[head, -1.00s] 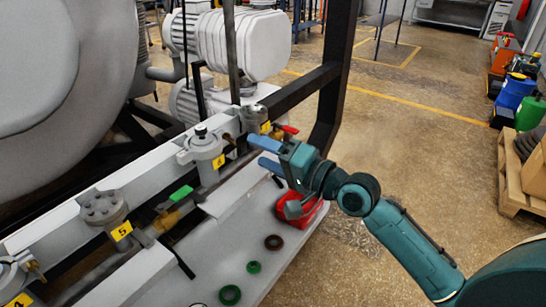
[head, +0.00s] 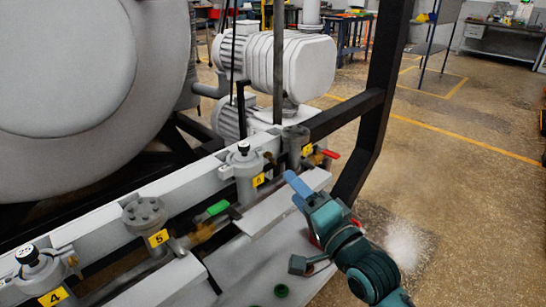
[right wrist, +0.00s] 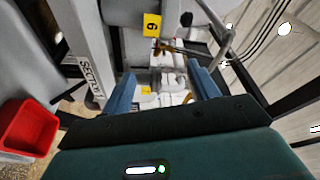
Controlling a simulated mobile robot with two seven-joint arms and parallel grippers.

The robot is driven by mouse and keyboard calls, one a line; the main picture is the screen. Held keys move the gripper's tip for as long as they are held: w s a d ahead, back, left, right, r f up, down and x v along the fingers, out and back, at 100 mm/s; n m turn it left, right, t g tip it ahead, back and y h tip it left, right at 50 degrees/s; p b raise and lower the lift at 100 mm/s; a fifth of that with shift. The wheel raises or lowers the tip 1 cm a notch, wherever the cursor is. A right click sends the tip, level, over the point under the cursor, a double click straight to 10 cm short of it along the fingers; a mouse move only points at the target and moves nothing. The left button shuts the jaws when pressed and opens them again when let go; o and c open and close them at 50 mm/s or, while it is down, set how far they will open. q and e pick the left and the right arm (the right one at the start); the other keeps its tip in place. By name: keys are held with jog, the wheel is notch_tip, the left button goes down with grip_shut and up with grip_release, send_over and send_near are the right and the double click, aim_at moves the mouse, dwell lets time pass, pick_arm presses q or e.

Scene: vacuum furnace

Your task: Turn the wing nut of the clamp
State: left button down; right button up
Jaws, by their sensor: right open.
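No clamp wing nut can be clearly picked out. In the head view, a grey fitting with a black knob (head: 243,165) stands on the rail by a yellow tag 6 (head: 258,180). Another fitting (head: 295,143) stands farther along by a yellow tag with a red lever (head: 327,153). My right gripper (head: 295,193) is open, its blue fingers pointing up-left, near and in front of these fittings. In the right wrist view, nothing shows between its fingers (right wrist: 163,80) except background parts; a brass-coloured part (right wrist: 180,49) lies beyond them near a yellow tag (right wrist: 153,24). My left gripper is out of view.
The white rail carries another fitting (head: 145,213) by tag 5 and a green lever (head: 217,208). A black frame post (head: 372,120) rises behind my right gripper. A red bin (right wrist: 28,128) shows in the right wrist view.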

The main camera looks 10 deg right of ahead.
aim_at(274, 161)
jog(key=w+a, duration=0.1)
jog(key=w, duration=0.3)
jog(key=w+a+r+h, duration=0.1)
jog(key=w, duration=0.3)
jog(key=w+a+r+m+t+h, duration=0.1)
jog(key=w, duration=0.3)
jog(key=shift+a, duration=0.2)
jog(key=c, duration=1)
jog(key=shift+r+n+y, duration=0.1)
jog(key=shift+n+y, duration=0.2)
jog(key=shift+n, duration=0.4)
jog(key=o, duration=1)
